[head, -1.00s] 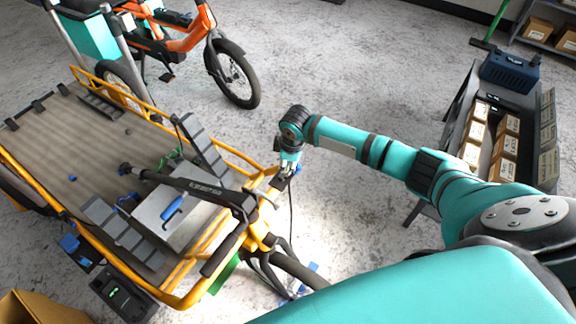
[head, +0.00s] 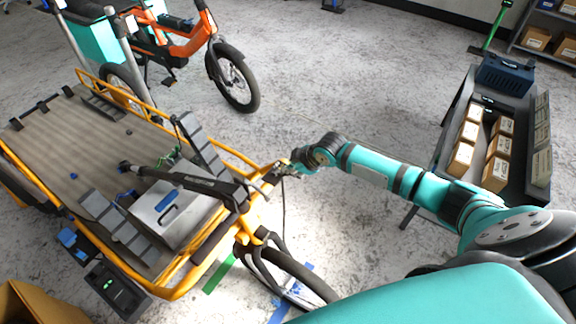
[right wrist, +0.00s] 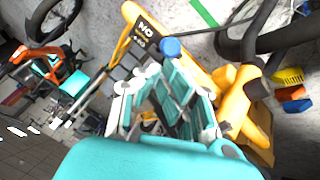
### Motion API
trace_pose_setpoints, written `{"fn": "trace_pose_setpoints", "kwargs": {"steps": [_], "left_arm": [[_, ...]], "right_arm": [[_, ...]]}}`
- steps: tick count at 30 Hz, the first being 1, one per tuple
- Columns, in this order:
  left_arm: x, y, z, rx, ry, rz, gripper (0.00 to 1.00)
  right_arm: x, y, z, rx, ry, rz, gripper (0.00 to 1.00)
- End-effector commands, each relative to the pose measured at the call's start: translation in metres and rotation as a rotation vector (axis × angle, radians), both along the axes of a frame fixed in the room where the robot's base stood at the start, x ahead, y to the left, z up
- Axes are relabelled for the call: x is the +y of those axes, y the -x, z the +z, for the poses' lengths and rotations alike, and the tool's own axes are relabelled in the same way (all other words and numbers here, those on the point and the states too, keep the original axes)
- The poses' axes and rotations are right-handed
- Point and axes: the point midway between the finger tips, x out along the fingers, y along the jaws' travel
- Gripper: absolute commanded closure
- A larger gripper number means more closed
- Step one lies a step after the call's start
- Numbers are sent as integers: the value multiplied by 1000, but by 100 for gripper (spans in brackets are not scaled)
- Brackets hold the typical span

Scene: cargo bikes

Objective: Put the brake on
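The yellow cargo bike (head: 255,215) stands at the left with its black handlebar (head: 190,182) and front wheel (head: 285,272) toward me. My right gripper (head: 284,170) is at the bike's front right corner, by the handlebar end and a hanging black cable. In the right wrist view, the gripper's teal fingers (right wrist: 170,82) point at a round blue knob (right wrist: 171,47) beside a black plate with white lettering (right wrist: 142,38) on the yellow frame (right wrist: 190,70). I cannot tell whether the fingers touch the knob or how far they are closed. My left gripper is out of view.
A grey box with a blue handle (head: 168,215) sits on the bike's deck. An orange bike (head: 185,45) stands behind. A dark cart (head: 515,105) with several cartons and a blue crate is at the right. The floor between is clear.

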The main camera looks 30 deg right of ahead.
Motion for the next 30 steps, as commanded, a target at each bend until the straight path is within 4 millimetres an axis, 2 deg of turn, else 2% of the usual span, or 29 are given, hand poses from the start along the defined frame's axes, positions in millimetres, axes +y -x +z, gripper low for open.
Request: {"fn": "trace_pose_setpoints", "kwargs": {"steps": [1, 7, 9, 30], "left_arm": [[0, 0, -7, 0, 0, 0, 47], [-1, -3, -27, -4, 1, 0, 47], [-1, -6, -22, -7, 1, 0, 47], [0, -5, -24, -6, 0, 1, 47]], "right_arm": [[-5, 7, -11, -33, -18, -2, 100], [-11, 18, -26, -190, -111, 0, 100], [-10, 15, -18, -203, -118, 0, 100], [-1, 1, -15, -200, -117, -1, 100]]}}
